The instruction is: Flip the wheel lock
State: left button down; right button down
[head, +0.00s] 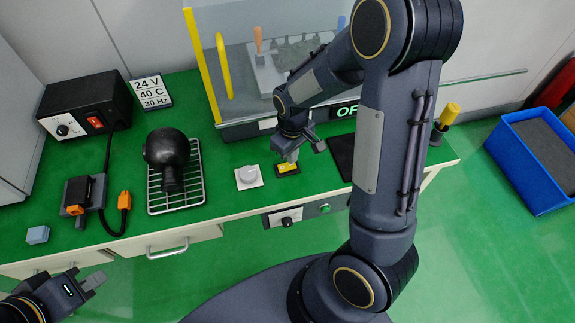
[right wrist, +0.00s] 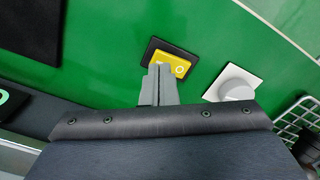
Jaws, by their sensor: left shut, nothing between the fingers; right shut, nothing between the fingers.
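A yellow rocker switch (head: 288,168) in a black frame lies on the green tabletop; it is the likeliest wheel lock, though no label naming it shows. The right wrist view shows it up close (right wrist: 175,61), with a white ring mark at one end. My right gripper (head: 292,157) points down at it, fingers shut and empty. In the right wrist view the fingertips (right wrist: 160,68) overlap the switch's near edge; I cannot tell whether they touch it. My left gripper (head: 92,281) is shut and empty at the lower left, off the table's front edge.
A white knob (head: 248,177) on a square plate is beside the switch. A black round-headed object (head: 168,155) rests on a wire rack (head: 177,202). A clear-walled enclosure (head: 209,75) stands behind. A blue bin (head: 530,155) is on the floor at right.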

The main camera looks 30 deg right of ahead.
jog(key=shift+f+b, duration=0.85)
jog(key=shift+f, duration=0.1)
dwell(0.4)
jog(key=shift+r, duration=0.1)
jog(key=shift+r+p, duration=2.9)
jog(key=shift+r, duration=0.6)
jog(key=s+a+r+m+t+y, duration=0.2)
jog(key=s+r, duration=0.6)
jog(key=s+a+r+m+t+y, duration=0.1)
jog(key=s+a+r+m+t, duration=0.1)
jog(key=s+r, duration=0.6)
jog(key=shift+s+m+t+y, duration=0.4)
jog(key=shift+s+t, duration=0.1)
jog(key=shift+t, duration=0.3)
